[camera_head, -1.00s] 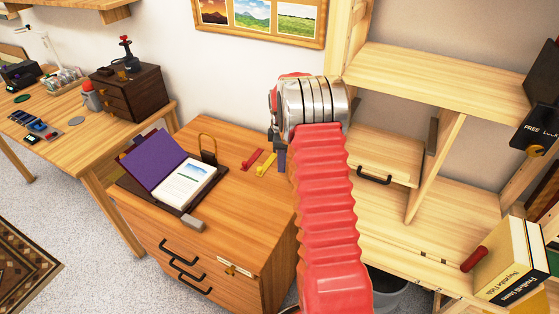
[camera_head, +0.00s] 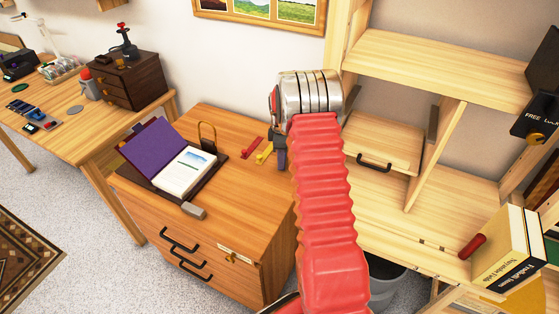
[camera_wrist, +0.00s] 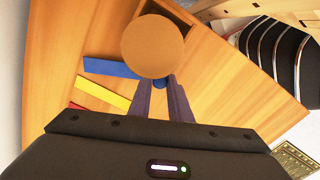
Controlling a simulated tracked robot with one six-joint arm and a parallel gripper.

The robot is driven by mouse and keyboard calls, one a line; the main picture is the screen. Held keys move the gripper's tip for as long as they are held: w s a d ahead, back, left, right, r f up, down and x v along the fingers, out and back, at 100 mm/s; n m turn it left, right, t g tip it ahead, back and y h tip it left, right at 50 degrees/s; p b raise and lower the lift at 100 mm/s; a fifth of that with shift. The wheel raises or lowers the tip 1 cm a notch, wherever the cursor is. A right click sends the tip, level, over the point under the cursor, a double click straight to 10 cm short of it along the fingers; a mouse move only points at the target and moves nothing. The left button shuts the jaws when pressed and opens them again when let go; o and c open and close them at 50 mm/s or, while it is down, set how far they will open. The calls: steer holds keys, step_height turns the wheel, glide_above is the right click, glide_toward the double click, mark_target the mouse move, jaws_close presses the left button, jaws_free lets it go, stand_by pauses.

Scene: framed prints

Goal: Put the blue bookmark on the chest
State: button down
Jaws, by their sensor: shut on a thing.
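The blue bookmark (camera_wrist: 108,67) lies as a flat strip on the wooden cabinet top in the wrist view; its end reaches between my fingertips. My gripper (camera_wrist: 160,84) is shut on that end. A round tan disc (camera_wrist: 152,46) covers part of the strip; I cannot tell what it is. In the head view my gripper (camera_head: 280,163) is low at the cabinet's back right and hides the blue bookmark. A yellow bookmark (camera_wrist: 103,93) and a red bookmark (camera_wrist: 77,107) lie beside it. A small dark chest with drawers (camera_head: 132,85) stands on the desk at left, a joystick on top.
The wooden cabinet (camera_head: 235,205) bears an open purple-covered book (camera_head: 160,152), a grey block (camera_head: 194,211) and a padlock-shaped item (camera_head: 208,135). A light wood shelf unit (camera_head: 430,215) stands close at right. The desk (camera_head: 75,135) holds several small items.

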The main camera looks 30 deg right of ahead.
steer(key=shift+f, duration=0.3)
steer(key=c, duration=1.6)
jaws_free()
steer(key=shift+o, duration=0.2)
step_height(320, 180, up, 14)
steer(key=shift+f, duration=0.15)
